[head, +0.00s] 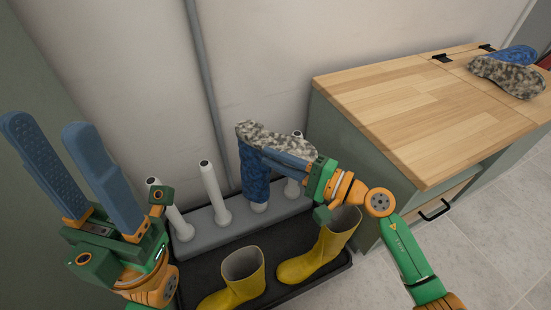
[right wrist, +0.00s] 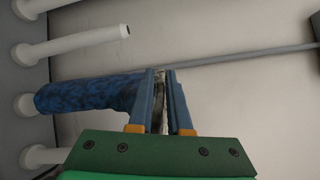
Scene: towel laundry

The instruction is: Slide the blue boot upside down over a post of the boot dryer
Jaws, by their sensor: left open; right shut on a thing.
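The blue boot (head: 254,172), with a speckled grey sole, is upside down over a post of the grey boot dryer (head: 202,240). Its shaft hangs around the post, and the white post foot (head: 259,208) shows just below the opening. In the right wrist view the blue shaft (right wrist: 88,94) also ends close to the post foot. My right gripper (head: 270,155) is shut on the boot's foot part, near the top; its fingers (right wrist: 160,78) hide part of it. My left gripper (head: 48,125) is open and empty, pointing up at the left.
Bare white posts (head: 214,190) stand left of the boot; another is partly behind my right gripper. Two yellow boots (head: 236,280) stand on the black tray (head: 290,291) in front. A wooden-topped cabinet (head: 420,105) at the right bears another blue and grey boot (head: 508,77).

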